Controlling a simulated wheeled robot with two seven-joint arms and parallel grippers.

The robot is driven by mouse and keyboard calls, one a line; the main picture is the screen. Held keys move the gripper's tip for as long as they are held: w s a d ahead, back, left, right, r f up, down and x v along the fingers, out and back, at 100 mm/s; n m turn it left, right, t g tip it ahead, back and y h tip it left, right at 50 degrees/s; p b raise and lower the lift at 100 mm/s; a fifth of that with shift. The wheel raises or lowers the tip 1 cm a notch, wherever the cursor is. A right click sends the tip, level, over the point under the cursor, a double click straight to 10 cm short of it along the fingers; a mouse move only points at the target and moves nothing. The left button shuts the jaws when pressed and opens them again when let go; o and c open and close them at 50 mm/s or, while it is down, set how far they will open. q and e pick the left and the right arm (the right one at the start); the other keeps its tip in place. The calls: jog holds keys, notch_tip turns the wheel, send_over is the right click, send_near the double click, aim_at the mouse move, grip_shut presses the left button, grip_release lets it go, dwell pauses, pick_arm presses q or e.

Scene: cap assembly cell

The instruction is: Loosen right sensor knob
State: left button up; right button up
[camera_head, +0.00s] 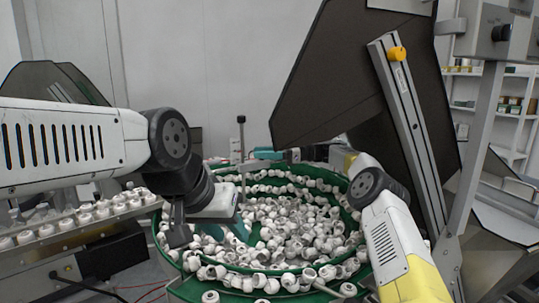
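No part in view can be made out for certain as the right sensor knob. A small dark-topped post (241,120) stands behind the green bowl, and an orange knob (397,54) sits on a slanted grey rail. My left gripper (180,232) points down at the left rim of the bowl; its dark fingers partly overlap, so its opening is unclear.
The green feeder bowl (173,262) holds many white caps. A track of caps (85,218) runs off to the left. A large dark panel (345,75) and the slanted rail (410,115) stand behind at the right. A grey post (480,140) is further right.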

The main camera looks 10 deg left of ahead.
jog(key=shift+o, duration=0.6)
jog(key=shift+m+t, duration=0.3)
jog(key=shift+t, duration=0.2)
